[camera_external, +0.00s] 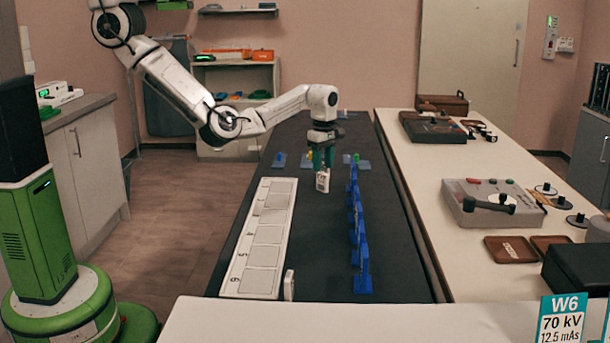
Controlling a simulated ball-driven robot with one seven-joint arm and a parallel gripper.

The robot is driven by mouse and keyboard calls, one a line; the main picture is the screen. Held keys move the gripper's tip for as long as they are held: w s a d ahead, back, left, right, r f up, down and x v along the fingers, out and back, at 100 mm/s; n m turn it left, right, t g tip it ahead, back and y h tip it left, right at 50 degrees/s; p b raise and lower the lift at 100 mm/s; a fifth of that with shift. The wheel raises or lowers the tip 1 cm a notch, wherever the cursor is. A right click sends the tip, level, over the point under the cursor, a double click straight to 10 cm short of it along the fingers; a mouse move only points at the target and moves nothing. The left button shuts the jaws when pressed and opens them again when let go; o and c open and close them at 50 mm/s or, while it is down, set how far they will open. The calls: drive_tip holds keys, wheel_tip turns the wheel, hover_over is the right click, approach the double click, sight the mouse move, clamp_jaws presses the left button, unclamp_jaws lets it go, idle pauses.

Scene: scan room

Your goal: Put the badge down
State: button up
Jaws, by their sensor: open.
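My gripper (322,158) points down over the black table top, with teal fingers. It is open. A small white badge (322,182) with a dark mark is upright directly below the fingertips. I cannot tell whether the fingers still touch it, or whether it rests on the table. Another small white upright piece (289,285) stands at the near right corner of the white numbered board (232,283).
A row of blue stands (361,270) runs along the table to the right of the badge. Small blue bases with coloured pieces (280,160) lie farther back. The black surface (322,245) between board and stands is clear. A white counter (402,150) borders the right.

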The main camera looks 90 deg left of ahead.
sight(322, 173)
wheel_tip(322, 173, up, 6)
drive_tip(key=shift+r, duration=0.25)
drive_tip(key=shift+s+f, duration=0.1)
